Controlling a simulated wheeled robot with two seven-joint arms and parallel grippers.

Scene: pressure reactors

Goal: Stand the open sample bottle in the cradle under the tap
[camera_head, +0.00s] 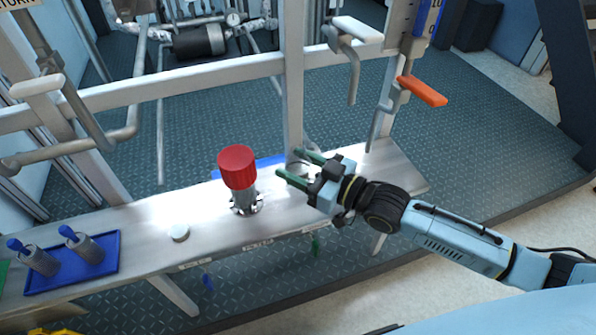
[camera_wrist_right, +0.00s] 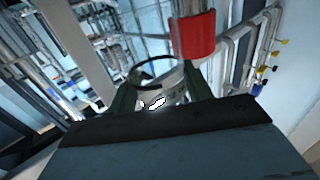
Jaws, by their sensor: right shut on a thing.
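My right gripper (camera_head: 302,164) reaches in from the right over the pale shelf, its green fingers pointing left. In the wrist view its fingers (camera_wrist_right: 163,100) are shut on the sample bottle, whose round dark rim (camera_wrist_right: 141,82) shows open between them. In the head view the bottle is small and mostly hidden by the gripper. A red-topped metal cylinder (camera_head: 238,168) stands upright in a metal holder (camera_head: 246,206) left of the gripper. A tap with a white handle (camera_head: 357,30) has its downward pipe (camera_head: 353,85) behind and above the gripper. I cannot make out an empty cradle clearly. My left gripper is not in view.
A small white cap (camera_head: 179,233) lies on the shelf (camera_head: 140,235). A blue tray (camera_head: 70,277) with two grey cylinders is at its left end. Another tap has an orange handle (camera_head: 422,91) at the right. A metal post (camera_head: 294,80) stands behind the gripper.

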